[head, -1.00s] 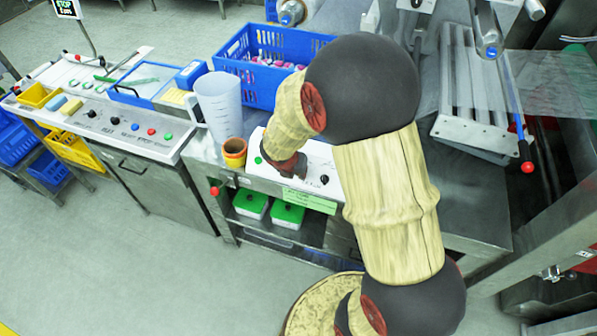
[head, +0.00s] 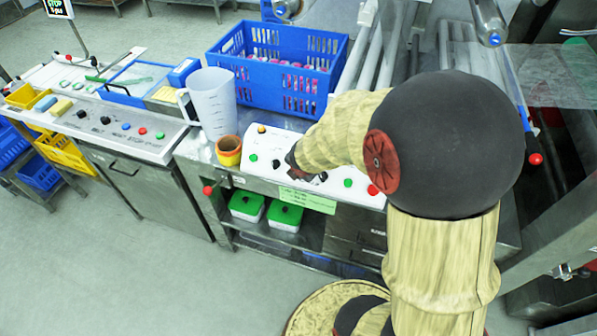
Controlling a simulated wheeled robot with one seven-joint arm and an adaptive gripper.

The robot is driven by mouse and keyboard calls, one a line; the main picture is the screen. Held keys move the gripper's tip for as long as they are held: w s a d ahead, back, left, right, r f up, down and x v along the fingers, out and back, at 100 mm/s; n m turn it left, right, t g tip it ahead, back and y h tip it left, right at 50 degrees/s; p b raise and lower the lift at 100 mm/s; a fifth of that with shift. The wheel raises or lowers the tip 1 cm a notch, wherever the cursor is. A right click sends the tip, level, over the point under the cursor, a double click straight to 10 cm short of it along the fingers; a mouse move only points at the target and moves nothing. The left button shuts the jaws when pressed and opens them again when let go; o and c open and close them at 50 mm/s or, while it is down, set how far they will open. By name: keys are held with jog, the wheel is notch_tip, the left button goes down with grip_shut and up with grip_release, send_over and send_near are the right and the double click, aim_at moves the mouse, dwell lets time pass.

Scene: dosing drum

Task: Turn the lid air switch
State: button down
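A white control panel (head: 262,146) sits on the front of the steel bench. It carries an orange button (head: 261,129), a green button (head: 253,157) and a black knob (head: 276,164) at its left. Another green button (head: 348,183) and a red button (head: 373,189) show at its right. I cannot read which control is the lid air switch. My gripper (head: 294,160) is low over the middle of the panel, just right of the black knob. The arm comes in from the right and hides part of the panel. The fingers are too small and dark to tell open from shut, or touching from apart.
An orange cup (head: 229,151) and a clear measuring jug (head: 212,105) stand close left of the panel. A blue crate (head: 275,65) with pink items is behind it. A red-knobbed lever (head: 208,190) sticks out at the bench front. Another console (head: 120,125) stands left.

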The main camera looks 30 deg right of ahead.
dwell(0.4)
jog(key=c, duration=1.9)
grip_release()
jog(key=shift+r, duration=0.1)
jog(key=shift+v, duration=5.9)
